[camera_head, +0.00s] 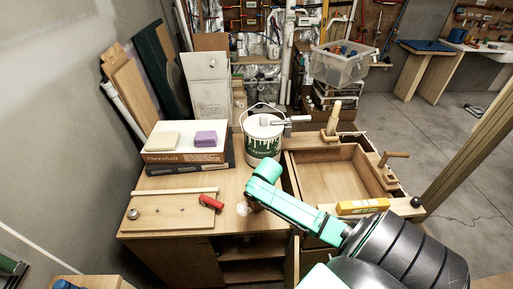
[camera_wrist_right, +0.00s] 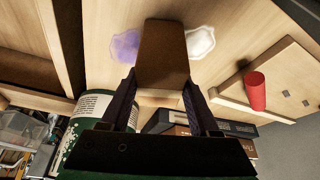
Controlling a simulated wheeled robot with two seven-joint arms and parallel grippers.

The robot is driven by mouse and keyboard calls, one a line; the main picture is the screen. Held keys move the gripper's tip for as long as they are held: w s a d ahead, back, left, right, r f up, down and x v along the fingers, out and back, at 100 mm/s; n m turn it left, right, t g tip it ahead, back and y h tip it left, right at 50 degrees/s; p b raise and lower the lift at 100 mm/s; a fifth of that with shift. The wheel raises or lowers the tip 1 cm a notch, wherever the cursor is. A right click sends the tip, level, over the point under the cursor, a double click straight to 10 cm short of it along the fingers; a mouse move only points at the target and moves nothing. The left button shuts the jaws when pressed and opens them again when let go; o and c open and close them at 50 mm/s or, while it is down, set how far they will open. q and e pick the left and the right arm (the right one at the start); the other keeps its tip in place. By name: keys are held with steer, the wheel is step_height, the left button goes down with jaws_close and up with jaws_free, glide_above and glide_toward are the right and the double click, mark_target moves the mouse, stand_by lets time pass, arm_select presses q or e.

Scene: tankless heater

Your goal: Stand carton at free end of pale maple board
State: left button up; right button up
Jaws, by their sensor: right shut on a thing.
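My right gripper (camera_wrist_right: 160,94) is shut on a plain brown block-like thing that looks like the carton (camera_wrist_right: 164,50), above the bench top. In the head view the right arm reaches in from the lower right, with the gripper (camera_head: 250,200) pointing down; the carton is mostly hidden there. A pale wooden board (camera_head: 165,212) lies flat at the bench's left, with a pale strip (camera_head: 175,193) along its back edge. A red cylinder-like thing (camera_head: 210,202) is at the board's right end and shows in the wrist view (camera_wrist_right: 257,91). My left gripper is not in view.
A paint can (camera_head: 263,137) stands behind my gripper. Stacked boxes (camera_head: 186,150) with a purple block (camera_head: 205,138) and a beige one sit behind the board. A round metal knob (camera_head: 132,214) is at its left end.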

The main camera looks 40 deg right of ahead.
steer(key=shift+f, duration=0.2)
steer(key=o, duration=1.5)
steer(key=shift+o, duration=0.2)
steer(key=v, duration=1.4)
steer(key=shift+r+b, duration=0.25)
steer(key=shift+b, duration=0.2)
